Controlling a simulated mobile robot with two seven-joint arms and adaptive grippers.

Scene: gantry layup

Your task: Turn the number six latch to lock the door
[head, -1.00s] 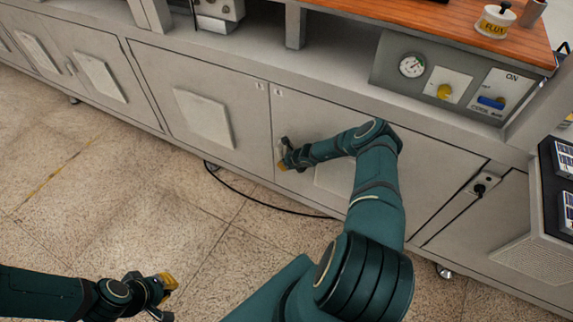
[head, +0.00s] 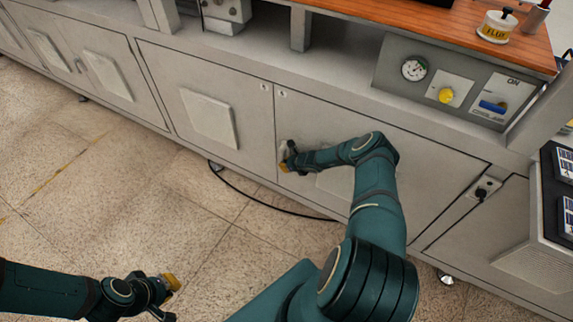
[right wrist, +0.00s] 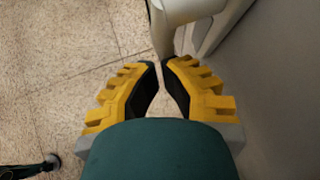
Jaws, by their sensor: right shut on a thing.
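My right gripper (head: 286,160) is at the left edge of a grey cabinet door (head: 430,178), just right of the seam between two doors. In the right wrist view my right gripper (right wrist: 161,66) has its yellow-and-black fingers closed at the tips on a pale grey latch (right wrist: 172,22). The latch stands out from the door face and is largely hidden in the head view. I cannot read a number on it, and its turn angle is unclear. My left gripper (head: 170,299) is open and empty, low at the left over the floor.
A neighbouring door (head: 212,118) with a pale panel is left of the seam. A control panel (head: 455,85) with a gauge and knobs is above right. A black cable (head: 250,198) lies on the floor below. The tiled floor in front is otherwise clear.

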